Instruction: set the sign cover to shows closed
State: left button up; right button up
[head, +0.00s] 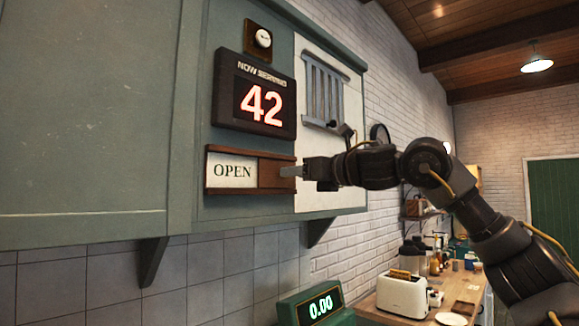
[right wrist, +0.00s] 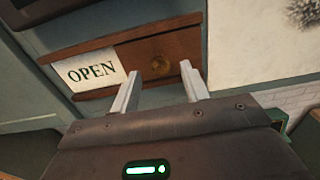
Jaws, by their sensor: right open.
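The sign (head: 232,169) hangs on the green wall panel, and its left part reads OPEN on white. The brown sliding cover (head: 273,173) sits over the right part of the sign. In the right wrist view the cover (right wrist: 143,52) has a round brass knob (right wrist: 185,67). The OPEN face (right wrist: 91,70) shows to its left. My right gripper (head: 291,171) is at the right end of the cover. In the right wrist view my right gripper (right wrist: 160,85) is open, its fingers to the left and right of the knob. I cannot tell whether they touch it. My left gripper is not in view.
A display reading 42 (head: 263,104) is mounted just above the sign. A grey slatted rack (head: 324,90) is on the pale panel above my right arm. A toaster (head: 402,294) and a 0.00 display (head: 318,305) stand below. The panel left of the sign is bare.

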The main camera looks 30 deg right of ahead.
jog(key=p+x, duration=0.1)
jog(key=x, duration=0.1)
jog(key=shift+w+a+r, duration=0.1)
jog(key=shift+w+a, duration=0.05)
jog(key=shift+w, duration=0.2)
grip_shut()
